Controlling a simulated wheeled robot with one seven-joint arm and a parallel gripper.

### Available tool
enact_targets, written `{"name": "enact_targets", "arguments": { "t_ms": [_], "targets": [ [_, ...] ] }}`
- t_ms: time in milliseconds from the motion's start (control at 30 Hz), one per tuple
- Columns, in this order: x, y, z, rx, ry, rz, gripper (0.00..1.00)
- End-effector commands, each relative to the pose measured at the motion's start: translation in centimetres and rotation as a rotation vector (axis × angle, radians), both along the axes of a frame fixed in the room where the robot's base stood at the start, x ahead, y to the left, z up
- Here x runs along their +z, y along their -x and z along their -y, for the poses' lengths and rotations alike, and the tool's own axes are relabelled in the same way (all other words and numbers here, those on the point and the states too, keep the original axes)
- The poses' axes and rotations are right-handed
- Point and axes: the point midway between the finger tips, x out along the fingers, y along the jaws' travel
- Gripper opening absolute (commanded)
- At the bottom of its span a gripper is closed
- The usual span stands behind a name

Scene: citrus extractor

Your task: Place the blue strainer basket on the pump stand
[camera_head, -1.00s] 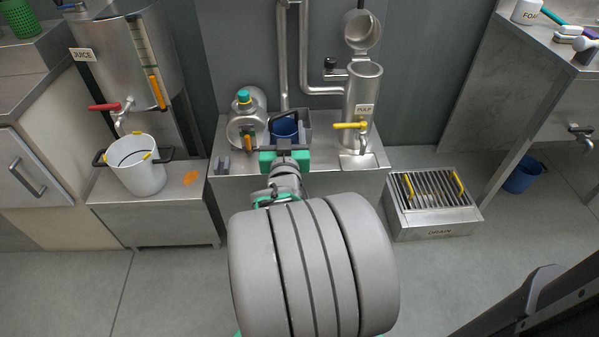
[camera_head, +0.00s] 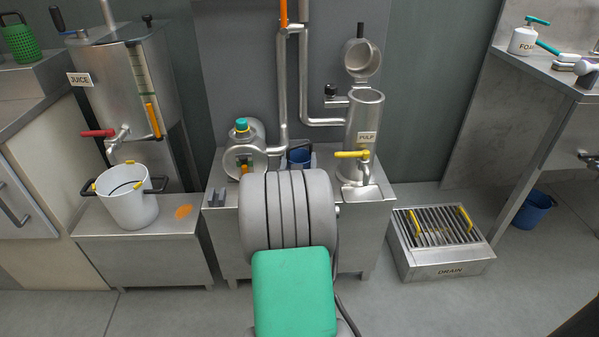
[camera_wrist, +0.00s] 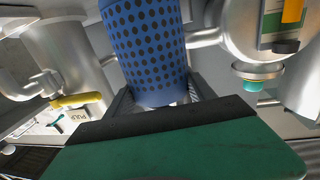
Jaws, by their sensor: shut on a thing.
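The blue strainer basket (camera_wrist: 145,45) fills the top middle of the wrist view, its wall dotted with dark holes. A small part of blue (camera_head: 300,157) shows at the back of the steel pump stand (camera_head: 375,203) in the head view, beside the pump (camera_head: 240,152). My gripper (camera_wrist: 165,98) is shut at the near end of the basket; the exact grip is mostly hidden. In the head view my arm hides the gripper and the stand's front middle. I cannot tell whether the basket touches the stand.
The PULP cylinder (camera_head: 363,125) with a yellow handle stands right of the basket, with pipes behind. A white bucket (camera_head: 129,205) stands on the left bench. The DRAIN box (camera_head: 437,235) is on the floor at right.

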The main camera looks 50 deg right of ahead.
Motion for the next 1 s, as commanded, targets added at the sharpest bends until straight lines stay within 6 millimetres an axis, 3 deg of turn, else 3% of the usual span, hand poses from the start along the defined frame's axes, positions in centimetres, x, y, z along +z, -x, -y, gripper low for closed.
{"name": "enact_targets", "arguments": {
  "t_ms": [33, 100, 467, 500, 767, 1000],
  "targets": [
    [-1.9, 0.0, -0.1, 0.001, -0.003, -0.002, 0.19],
    [-2.8, 0.0, -0.1, 0.001, -0.003, -0.001, 0.19],
    [-3.0, 0.1, -0.1, 0.001, -0.002, -0.001, 0.19],
    [-2.9, 0.1, -0.1, 0.001, -0.002, -0.001, 0.65],
    [-2.9, 0.1, -0.1, 0.000, -0.003, -0.002, 0.85],
    [-2.7, 0.1, -0.1, 0.001, -0.003, -0.002, 0.85]
  ]
}}
